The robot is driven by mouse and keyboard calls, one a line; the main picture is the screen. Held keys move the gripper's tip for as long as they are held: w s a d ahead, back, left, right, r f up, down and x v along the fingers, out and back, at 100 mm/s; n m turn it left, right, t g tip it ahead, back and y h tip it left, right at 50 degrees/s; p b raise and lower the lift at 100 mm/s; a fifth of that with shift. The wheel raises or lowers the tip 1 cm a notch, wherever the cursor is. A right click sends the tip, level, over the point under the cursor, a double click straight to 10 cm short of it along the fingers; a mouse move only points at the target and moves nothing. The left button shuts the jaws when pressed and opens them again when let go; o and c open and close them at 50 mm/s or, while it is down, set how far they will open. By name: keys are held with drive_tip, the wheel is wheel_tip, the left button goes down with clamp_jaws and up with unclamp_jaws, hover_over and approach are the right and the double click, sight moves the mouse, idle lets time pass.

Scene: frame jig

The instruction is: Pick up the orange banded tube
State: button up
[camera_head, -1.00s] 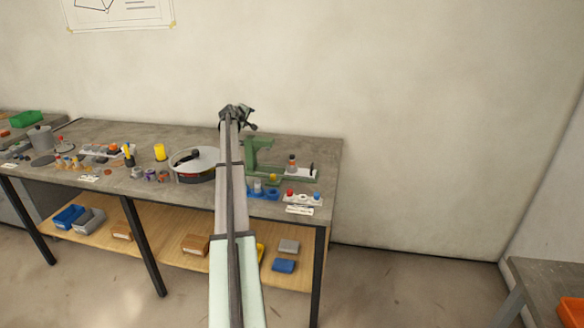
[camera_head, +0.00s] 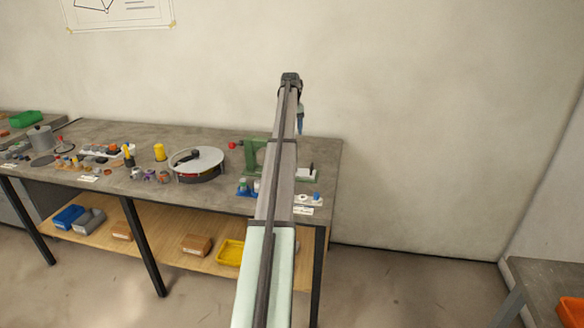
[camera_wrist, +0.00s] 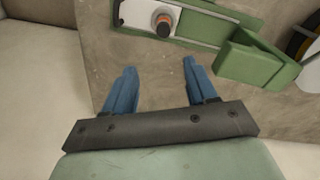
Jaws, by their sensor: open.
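The orange banded tube (camera_wrist: 163,27) shows in the wrist view near the top edge, seen from above as a grey and dark round piece with an orange band. It stands on a white plate (camera_wrist: 136,12) inside the green frame jig (camera_wrist: 262,62). My gripper (camera_wrist: 159,66) has blue fingers, spread apart with nothing between them. The tube lies beyond the fingertips in the wrist view, apart from them. In the head view my gripper's blue finger (camera_head: 300,121) hangs above the bench's back edge. My arm hides the tube there; the jig (camera_head: 251,156) shows left of the arm.
A blue holder (camera_head: 243,192) and a white holder (camera_head: 303,199) sit near the bench's front edge. A small red piece (camera_head: 232,145) lies behind. The wall is close behind the bench.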

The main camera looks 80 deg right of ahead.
drive_tip(key=shift+y, duration=0.4)
drive_tip(key=f, duration=0.2)
drive_tip(key=a+f, duration=0.1)
drive_tip(key=f, duration=0.5)
drive_tip(key=shift+w+a+f, duration=0.1)
drive_tip(key=shift+w+a, duration=0.05)
drive_tip(key=shift+w, duration=0.05)
drive_tip(key=shift+s+f, duration=0.15)
drive_tip(key=shift+f, duration=1.2)
drive_tip(key=shift+s+f, duration=0.1)
drive_tip(key=shift+f, duration=1.25)
drive_tip(key=shift+c, duration=0.2)
clamp_jaws()
